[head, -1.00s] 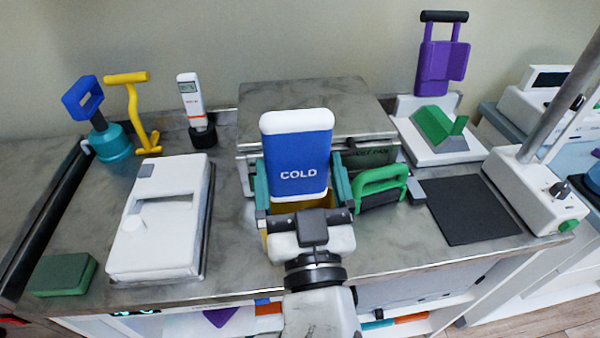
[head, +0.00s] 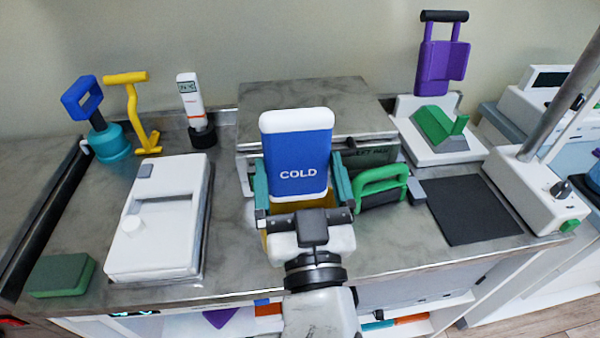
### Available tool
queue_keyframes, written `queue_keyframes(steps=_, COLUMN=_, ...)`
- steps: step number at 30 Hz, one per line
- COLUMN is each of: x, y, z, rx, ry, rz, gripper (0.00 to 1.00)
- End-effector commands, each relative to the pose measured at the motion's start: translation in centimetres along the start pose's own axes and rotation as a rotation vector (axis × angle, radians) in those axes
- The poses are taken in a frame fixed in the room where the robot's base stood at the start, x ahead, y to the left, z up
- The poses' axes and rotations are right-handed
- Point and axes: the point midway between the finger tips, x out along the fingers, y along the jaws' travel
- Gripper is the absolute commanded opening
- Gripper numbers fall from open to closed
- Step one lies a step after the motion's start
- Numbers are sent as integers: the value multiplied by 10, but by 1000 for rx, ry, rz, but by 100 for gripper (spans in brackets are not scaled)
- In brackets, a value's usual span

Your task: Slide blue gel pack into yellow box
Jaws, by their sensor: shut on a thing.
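The blue gel pack (head: 298,155) has white ends and the word COLD on its face. It stands upright in the middle of the head view. My gripper (head: 303,195) is shut on it, with a teal finger on each side of its lower part. The yellow box (head: 272,238) shows only in small parts behind and beside my gripper, below the pack. Most of the box and its opening are hidden by my gripper and the pack, so I cannot tell whether the pack's lower end is inside it.
A green-handled block (head: 380,187) stands close right of my gripper. A raised metal platform (head: 310,95) is behind the pack. A white case (head: 155,220) lies to the left, and a dark mat (head: 472,208) lies to the right. Bare metal counter shows left of my gripper.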

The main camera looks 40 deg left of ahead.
Motion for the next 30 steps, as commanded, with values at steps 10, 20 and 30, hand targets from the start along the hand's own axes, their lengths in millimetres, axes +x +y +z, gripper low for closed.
queue_keyframes(steps=10, x=0, y=0, z=0, rx=0, ry=3, rz=0, gripper=44)
queue_keyframes(steps=20, x=-2, y=0, z=5, rx=0, ry=3, rz=0, gripper=44)
queue_keyframes(steps=30, x=-4, y=0, z=10, rx=0, ry=3, rz=0, gripper=44)
